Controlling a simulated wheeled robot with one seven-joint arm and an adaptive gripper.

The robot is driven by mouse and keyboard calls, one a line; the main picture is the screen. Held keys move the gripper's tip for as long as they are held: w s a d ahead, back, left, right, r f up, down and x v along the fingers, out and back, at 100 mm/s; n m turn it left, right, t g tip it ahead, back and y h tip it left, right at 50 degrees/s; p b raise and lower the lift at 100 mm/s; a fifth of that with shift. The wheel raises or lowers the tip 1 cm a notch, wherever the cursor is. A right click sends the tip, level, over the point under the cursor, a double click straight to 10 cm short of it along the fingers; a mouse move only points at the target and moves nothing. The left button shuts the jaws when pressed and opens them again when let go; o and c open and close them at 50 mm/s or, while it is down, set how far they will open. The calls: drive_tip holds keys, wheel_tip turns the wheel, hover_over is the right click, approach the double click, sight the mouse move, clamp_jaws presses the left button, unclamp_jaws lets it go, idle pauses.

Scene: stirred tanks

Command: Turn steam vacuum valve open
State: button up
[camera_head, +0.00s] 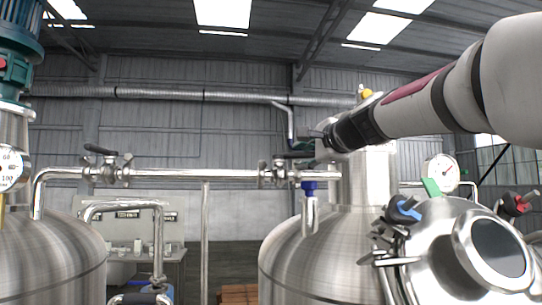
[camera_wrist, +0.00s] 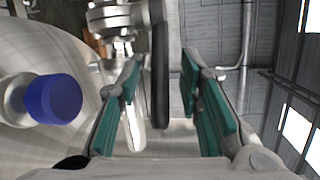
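A steel valve (camera_head: 280,172) with a dark lever handle (camera_head: 294,155) sits on the horizontal pipe above the right tank. No label shows which valve is the steam vacuum one. The lever looks roughly in line with the pipe. My gripper (camera_head: 318,145) is at the lever's right end. In the wrist view, my gripper (camera_wrist: 162,75) is open, with teal pads on both fingers. The black lever (camera_wrist: 160,65) runs between them, with visible gaps on both sides. The valve body (camera_wrist: 117,22) shows at the upper left. Whether anything touches the lever beyond view is unclear.
A similar valve (camera_head: 106,172) with a black handle is on the pipe's left part. A blue-capped fitting (camera_head: 309,188) hangs below the right valve; its blue end (camera_wrist: 54,99) is left of my fingers. The right tank (camera_head: 300,255) and a gauge (camera_head: 441,173) are close by.

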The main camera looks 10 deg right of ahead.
sight(306, 157)
clamp_jaws()
drive_tip(key=shift+w+f, duration=0.1)
drive_tip(key=shift+w+d+f+n+y+b, duration=0.15)
drive_tip(key=shift+w+n+y+b, duration=0.35)
drive_tip(key=shift+b, duration=0.5)
drive_tip(key=n+y, duration=0.1)
drive_tip(key=n+g+y, duration=0.1)
drive_tip(key=y, duration=0.1)
drive_tip(key=w+n+g+y+b, duration=0.1)
drive_tip(key=shift+w+d, duration=0.1)
drive_tip(key=shift+d, duration=0.3)
drive_tip(key=shift+w+n+g+y+p, duration=0.3)
drive_tip(key=shift+n+g+y+p, duration=0.25)
drive_tip(key=shift+y, duration=0.35)
